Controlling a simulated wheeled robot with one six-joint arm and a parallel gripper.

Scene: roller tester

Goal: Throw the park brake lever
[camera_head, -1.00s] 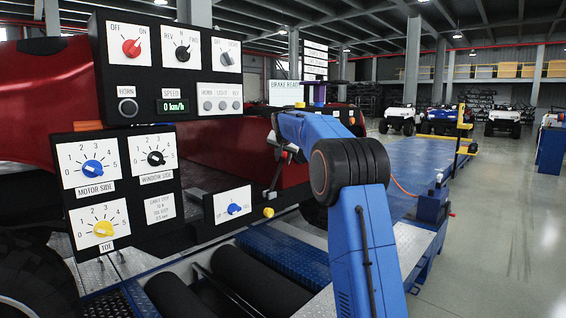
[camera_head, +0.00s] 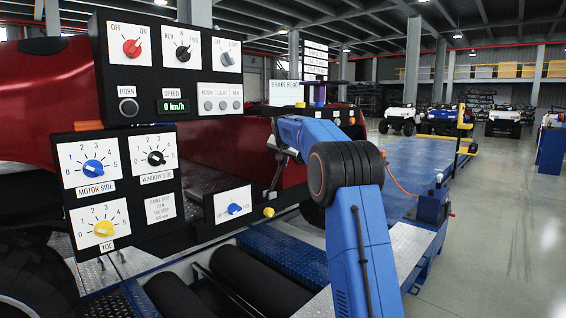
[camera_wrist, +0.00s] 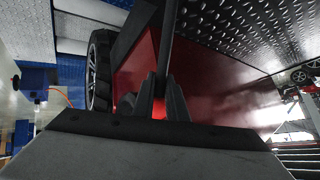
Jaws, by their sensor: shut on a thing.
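The park brake lever shows as a thin dark rod (camera_head: 275,178) beside the red vehicle, right of the control panels. Its top end meets my gripper (camera_head: 283,154), which is partly hidden behind my blue arm. In the wrist view my gripper's two dark fingers (camera_wrist: 160,98) are shut on the lever, whose dark bar (camera_wrist: 167,42) runs up from between them. A small red patch shows between the fingers. The lever's lower mount is hard to make out.
Black control panels (camera_head: 83,146) with knobs stand close at left. A small panel with a blue knob (camera_head: 233,209) and a yellow knob (camera_head: 268,212) sit below the lever. Dark rollers (camera_head: 260,284) lie in front. The red body (camera_wrist: 205,95) is close beside my gripper. Open floor lies at right.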

